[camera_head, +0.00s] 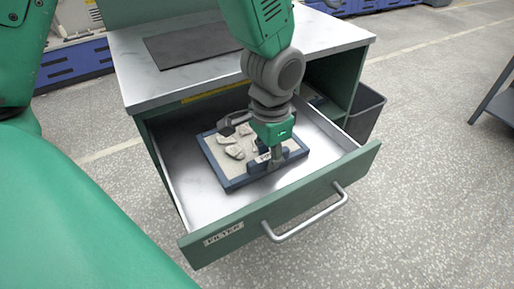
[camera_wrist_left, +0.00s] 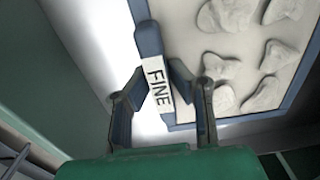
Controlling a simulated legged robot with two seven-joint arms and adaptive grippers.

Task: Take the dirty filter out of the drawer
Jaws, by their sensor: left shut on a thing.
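The filter is a flat panel with a dark blue frame (camera_head: 229,187) and a pale face carrying several grey lumps. It is inside the open drawer (camera_head: 195,200), whose front is labelled FILTER. My left gripper (camera_head: 272,160) reaches down from above and is shut on the filter's frame. In the left wrist view its two fingers (camera_wrist_left: 163,100) stand on either side of the frame edge (camera_wrist_left: 149,42), at a white label reading FINE. I cannot tell whether the filter touches the drawer floor. My right gripper is not in view.
The green cabinet has a grey top (camera_head: 310,40) with a dark mat (camera_head: 190,46) on it. The drawer's handle (camera_head: 305,217) sticks out in front. A dark bin (camera_head: 366,112) stands at the cabinet's right. The floor at the right is clear up to a grey table (camera_head: 497,104).

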